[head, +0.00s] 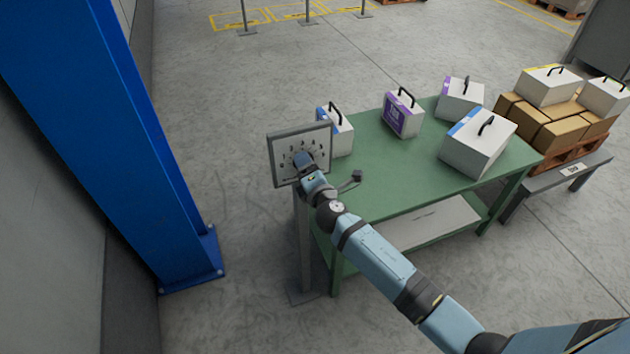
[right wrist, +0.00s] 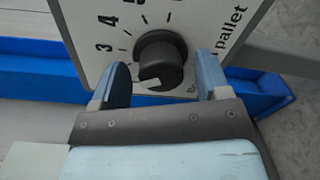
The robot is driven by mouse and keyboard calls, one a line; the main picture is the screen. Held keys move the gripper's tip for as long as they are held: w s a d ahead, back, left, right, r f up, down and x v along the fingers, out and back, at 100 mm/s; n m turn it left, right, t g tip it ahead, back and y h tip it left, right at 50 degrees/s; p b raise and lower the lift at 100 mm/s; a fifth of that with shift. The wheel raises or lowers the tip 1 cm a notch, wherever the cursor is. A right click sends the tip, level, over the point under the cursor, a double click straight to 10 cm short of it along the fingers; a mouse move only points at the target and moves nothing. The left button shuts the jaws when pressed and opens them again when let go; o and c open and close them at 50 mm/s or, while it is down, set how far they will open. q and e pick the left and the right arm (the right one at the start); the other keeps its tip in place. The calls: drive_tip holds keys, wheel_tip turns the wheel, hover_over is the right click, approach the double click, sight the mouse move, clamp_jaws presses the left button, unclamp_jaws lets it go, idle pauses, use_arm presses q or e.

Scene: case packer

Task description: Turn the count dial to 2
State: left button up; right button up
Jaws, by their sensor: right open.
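The count dial is a dark round knob (right wrist: 160,58) on a white panel (right wrist: 205,14) marked with numbers; 3, 4 and part of a 5 show in the right wrist view. A pale mark shows on the knob's lower edge in that view. I cannot tell which number it points at. My right gripper (right wrist: 163,72) is open, with one blue finger on each side of the knob, apparently apart from it. In the head view the panel (head: 281,146) stands on a post, and my right gripper (head: 303,160) hides the knob. My left gripper is not in view.
A green table (head: 385,185) stands right of the panel with several handled cartons on it, one (head: 340,132) close behind the panel. A pallet of brown boxes (head: 560,135) is at far right. A blue column (head: 110,140) rises at left, with clear floor between it and the panel post.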

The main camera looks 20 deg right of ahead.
drive_tip(key=s, duration=1.3)
drive_tip(key=shift+s+d+r+b, duration=0.15)
drive_tip(key=shift+r+b, duration=0.05)
drive_tip(key=shift+b, duration=0.25)
drive_tip(key=s+f+m+g+y+p, duration=0.2)
drive_tip(key=s+f+m+g+p, duration=0.2)
drive_tip(key=s+m+p, duration=0.6)
drive_tip(key=s+m+g, duration=0.2)
drive_tip(key=s+m, duration=0.7)
drive_tip(key=s, duration=0.2)
drive_tip(key=shift+g+y+p, duration=0.35)
drive_tip(key=shift+g+y, duration=0.05)
